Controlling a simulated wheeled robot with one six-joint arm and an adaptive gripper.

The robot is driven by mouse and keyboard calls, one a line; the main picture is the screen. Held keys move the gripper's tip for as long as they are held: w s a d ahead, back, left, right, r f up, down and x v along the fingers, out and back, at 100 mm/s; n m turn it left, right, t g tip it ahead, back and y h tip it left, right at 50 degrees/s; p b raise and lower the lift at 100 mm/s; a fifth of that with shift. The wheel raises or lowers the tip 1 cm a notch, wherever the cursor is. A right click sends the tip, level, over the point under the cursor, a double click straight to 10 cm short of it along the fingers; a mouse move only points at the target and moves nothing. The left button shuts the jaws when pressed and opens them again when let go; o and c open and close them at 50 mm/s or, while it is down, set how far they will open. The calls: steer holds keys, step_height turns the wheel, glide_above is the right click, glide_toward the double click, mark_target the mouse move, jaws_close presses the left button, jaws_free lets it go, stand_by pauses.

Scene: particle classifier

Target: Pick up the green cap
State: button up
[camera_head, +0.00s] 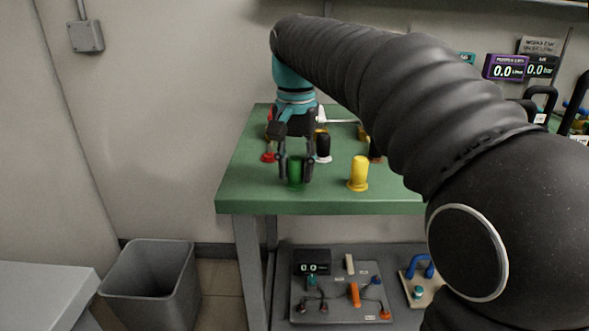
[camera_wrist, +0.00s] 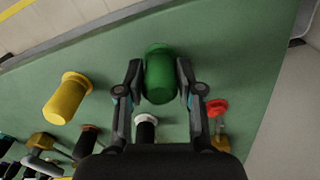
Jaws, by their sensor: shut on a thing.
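The green cap (camera_head: 296,171) is near the front left of the green table (camera_head: 320,207). It also shows in the wrist view (camera_wrist: 160,75), between my two fingers. My gripper (camera_head: 296,172) comes down from above and is shut on the cap, with one finger on each side. The cap looks upright. I cannot tell whether its base touches the table top. In the wrist view my gripper (camera_wrist: 160,85) frames the cap's sides, and its top end and lower rim show.
A yellow cap (camera_head: 358,173) stands to the right of the green one. Behind are a black-topped piece with a white base (camera_head: 323,147) and a red piece (camera_head: 268,156). A grey bin (camera_head: 152,283) is on the floor at left. My arm hides the table's right side.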

mark_target(298, 158)
steer(key=shift+r, duration=0.5)
steer(key=r, duration=0.1)
steer(key=r+p, duration=0.1)
steer(key=r, duration=0.1)
steer(key=shift+w+d+r, duration=0.1)
steer(key=shift+d+r, duration=0.1)
steer(key=shift+r, duration=0.1)
steer(key=w+d+r, duration=0.2)
steer(key=d+r, duration=0.4)
steer(key=d, duration=0.5)
steer(key=shift+r+p, duration=0.2)
steer(key=shift+p, duration=0.1)
steer(key=shift+r, duration=0.1)
step_height(298, 158, up, 3)
steer(key=shift+f, duration=0.1)
